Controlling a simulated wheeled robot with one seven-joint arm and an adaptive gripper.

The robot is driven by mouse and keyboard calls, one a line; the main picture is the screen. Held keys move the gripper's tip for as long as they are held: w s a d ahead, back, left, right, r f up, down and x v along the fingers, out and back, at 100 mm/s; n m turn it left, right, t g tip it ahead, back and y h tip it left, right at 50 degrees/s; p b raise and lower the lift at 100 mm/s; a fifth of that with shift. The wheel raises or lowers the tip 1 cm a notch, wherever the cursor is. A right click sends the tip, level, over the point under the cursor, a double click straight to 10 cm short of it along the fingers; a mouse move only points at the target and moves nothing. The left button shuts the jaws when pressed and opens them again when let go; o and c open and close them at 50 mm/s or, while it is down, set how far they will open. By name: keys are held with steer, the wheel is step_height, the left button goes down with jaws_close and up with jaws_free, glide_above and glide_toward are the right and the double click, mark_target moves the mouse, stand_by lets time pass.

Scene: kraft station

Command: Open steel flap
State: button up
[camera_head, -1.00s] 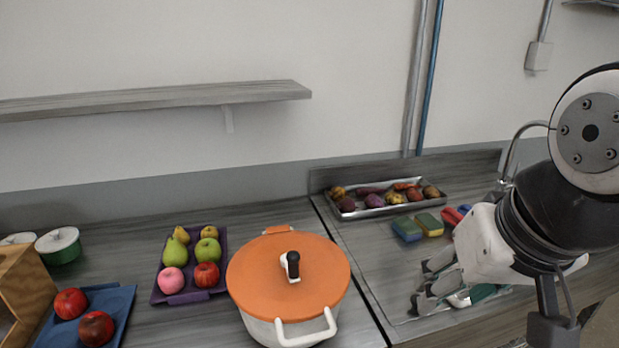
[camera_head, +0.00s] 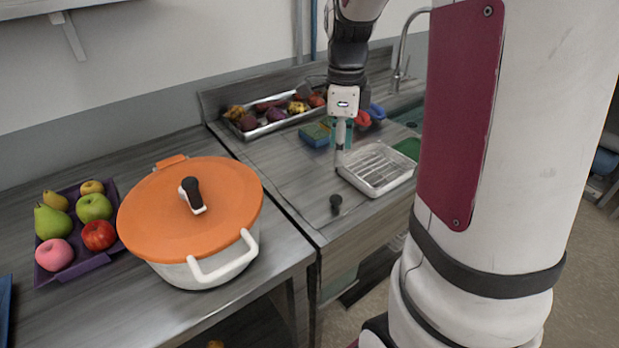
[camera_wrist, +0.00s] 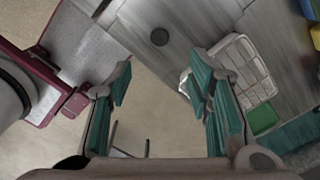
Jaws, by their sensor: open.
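The grey worktop panel (camera_head: 285,185), which appears to be the steel flap, lies flat in the counter right of the orange pot. A dark round knob (camera_head: 336,202) stands on it near the front edge. The knob also shows at the top of the wrist view (camera_wrist: 160,37), beyond my fingers. My gripper (camera_head: 341,155) points down over the counter, behind the knob and beside the white rack in the head view. Its teal fingers (camera_wrist: 165,88) are spread apart with nothing between them. Its fingertips are partly hard to make out in the head view.
A white wire rack (camera_head: 378,170) stands close right of my gripper. Sponges (camera_head: 316,134) and a metal tray of vegetables (camera_head: 270,118) lie behind. An orange-lidded pot (camera_head: 190,210) and a purple fruit tray (camera_head: 75,272) stand left. Bare worktop lies around the knob.

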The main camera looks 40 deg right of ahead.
mark_target(336, 198)
step_height(336, 198, down, 13)
steer(key=shift+f+b, duration=0.15)
steer(key=shift+b, duration=0.2)
jaws_close()
